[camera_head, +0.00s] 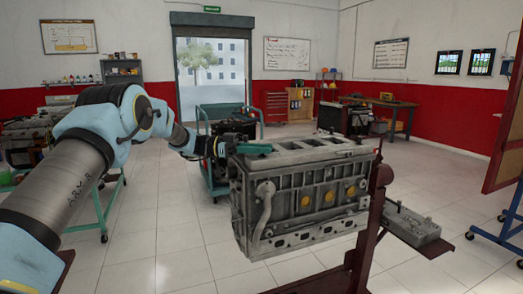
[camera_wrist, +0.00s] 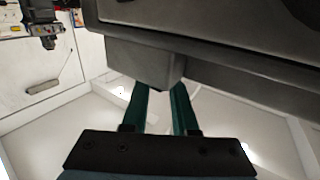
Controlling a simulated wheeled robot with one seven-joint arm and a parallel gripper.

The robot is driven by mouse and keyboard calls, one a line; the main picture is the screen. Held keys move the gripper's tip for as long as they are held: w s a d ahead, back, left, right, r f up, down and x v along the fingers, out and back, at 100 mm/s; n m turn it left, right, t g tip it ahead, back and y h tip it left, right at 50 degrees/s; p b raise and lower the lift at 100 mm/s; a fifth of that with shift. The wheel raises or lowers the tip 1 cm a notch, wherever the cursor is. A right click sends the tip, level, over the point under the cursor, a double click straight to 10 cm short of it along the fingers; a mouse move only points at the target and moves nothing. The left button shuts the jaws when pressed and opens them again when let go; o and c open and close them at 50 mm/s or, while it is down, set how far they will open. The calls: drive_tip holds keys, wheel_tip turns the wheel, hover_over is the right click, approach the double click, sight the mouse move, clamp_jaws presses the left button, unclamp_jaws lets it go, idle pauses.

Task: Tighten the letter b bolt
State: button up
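A grey engine block (camera_head: 305,190) is held on a dark red stand in the head view. My gripper (camera_head: 257,148) has its green fingers over the top left end of the block, pointing right. In the wrist view, my gripper (camera_wrist: 160,92) shows two green fingers apart with a light gap between them. Their tips reach a grey blocky part (camera_wrist: 145,62) below a large grey edge, and that part hides the tips. I see nothing held between the fingers. No bolt with a letter b can be made out in either view.
The red stand post (camera_head: 374,215) rises at the block's right end. A grey plate (camera_head: 411,226) with small parts sits beside it. A teal cart (camera_head: 213,170) stands behind the block. A workbench (camera_head: 378,102) is at the back right. The tiled floor between is clear.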

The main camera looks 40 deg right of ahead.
drive_tip(key=o, duration=0.4)
drive_tip(key=shift+b+v, duration=2.05)
drive_tip(key=shift+v, duration=3.35)
